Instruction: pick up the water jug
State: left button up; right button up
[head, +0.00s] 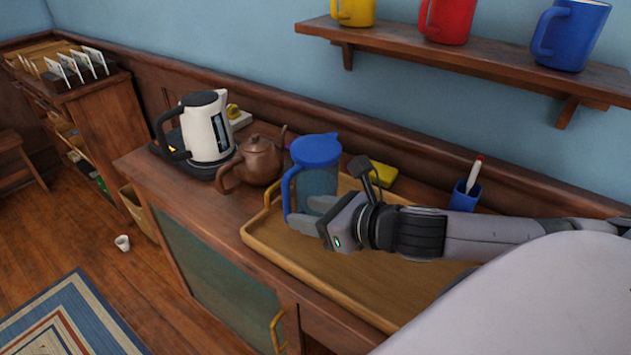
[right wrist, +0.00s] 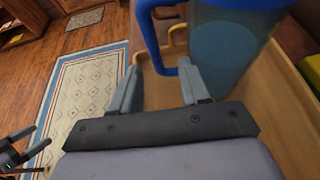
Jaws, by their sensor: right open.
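The water jug (head: 318,181) has a see-through blue body, a blue lid and a blue handle on its left side. It stands upright on the wooden tray (head: 272,252). My right gripper (head: 306,222) is open, low at the jug's near side. In the right wrist view, the jug (right wrist: 228,40) is just past the fingers, and the lower part of its handle shows between and beyond the tips of my right gripper (right wrist: 158,75). I cannot tell whether the fingers touch it.
A brown teapot (head: 258,163) and a white kettle (head: 207,127) stand left of the jug. A yellow item (head: 380,173) and a blue cup with a pen (head: 464,195) are behind my right arm. Mugs stand on the shelf (head: 440,52) above. The tray's front is clear.

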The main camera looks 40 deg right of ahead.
aim_at(287, 211)
jog(key=shift+x, duration=2.95)
jog(key=shift+s+a+f, duration=0.15)
jog(key=shift+s+a, duration=0.05)
grip_shut()
